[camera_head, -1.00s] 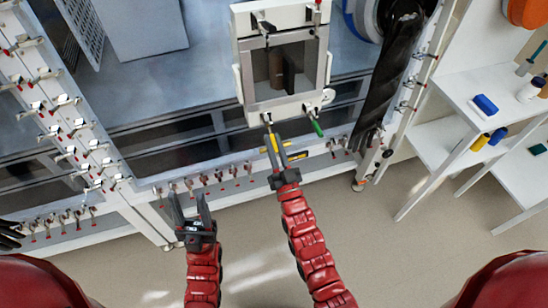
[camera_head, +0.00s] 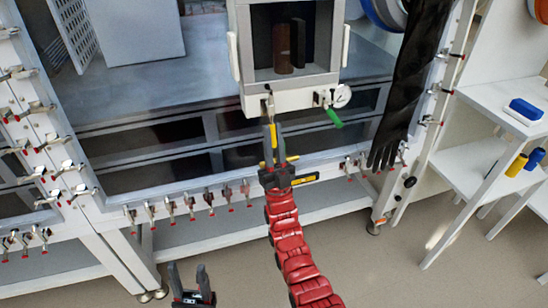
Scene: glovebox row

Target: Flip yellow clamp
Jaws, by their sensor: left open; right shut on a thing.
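The yellow clamp (camera_head: 273,136) is at the lower left of the white chamber door frame (camera_head: 292,99). It points downward, and most of it is hidden between my fingers. My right gripper (camera_head: 274,142) is shut on its handle, below the door's lower edge. A clamp with a green handle (camera_head: 334,117) sits at the lower right of the same door, tilted down to the right. My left gripper (camera_head: 191,276) is open and empty, low in the picture, well away from the door and in front of the floor.
Small metal clamps with red tips (camera_head: 189,202) line the glovebox's lower edge. A long black glove (camera_head: 408,90) hangs right of the door. White shelves (camera_head: 480,150) stand at the right with a blue-and-white item (camera_head: 524,109) on top. Floor in front is clear.

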